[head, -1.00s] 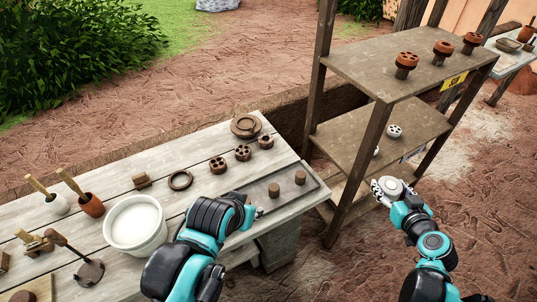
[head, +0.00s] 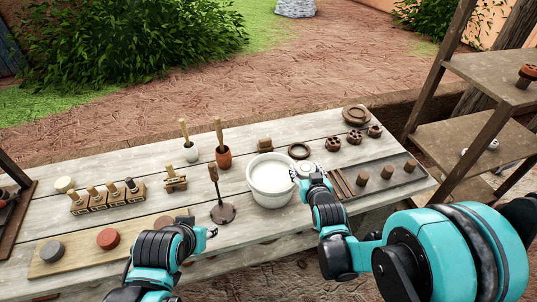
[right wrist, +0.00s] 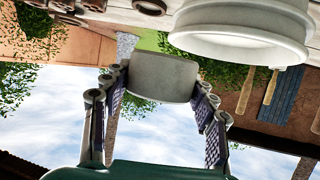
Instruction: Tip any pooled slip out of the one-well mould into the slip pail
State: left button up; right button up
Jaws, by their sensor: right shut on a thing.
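The slip pail (head: 270,199) is a white round tub holding pale slip, standing on the table in the middle of the head view. Its pale wall also shows at the upper right of the right wrist view (right wrist: 240,45). My right gripper (head: 306,174) is shut on the one-well mould, a small pale round block (right wrist: 160,76), at the pail's right rim. The mould's well and any slip in it are not clearly visible. My left gripper (head: 208,232) is over the table's front part, left of the pail; its fingers are too small to read.
A dark round-based tool (head: 223,212) stands left of the pail. Brushes in pots (head: 222,155) stand behind it. A dark ring (head: 298,151) and brown moulds (head: 354,137) lie to the right, with a grey tray (head: 375,178) of small plugs. A wooden shelf (head: 470,140) stands far right.

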jog(key=w+a+r+m+t+y+b, duration=0.2)
jog(key=a+m+b, duration=0.2)
jog(key=m, duration=0.5)
jog(key=w+a+r+m+t+y+b, duration=0.1)
jog(key=a+m+b, duration=0.4)
jog(key=m, duration=0.5)
jog(key=shift+w+a+r+t+y, duration=0.35)
jog(key=shift+w+a+t+y, duration=0.4)
jog(key=shift+t+y, duration=0.3)
dwell(1.2)
jog(key=shift+d, duration=0.1)
dwell(0.8)
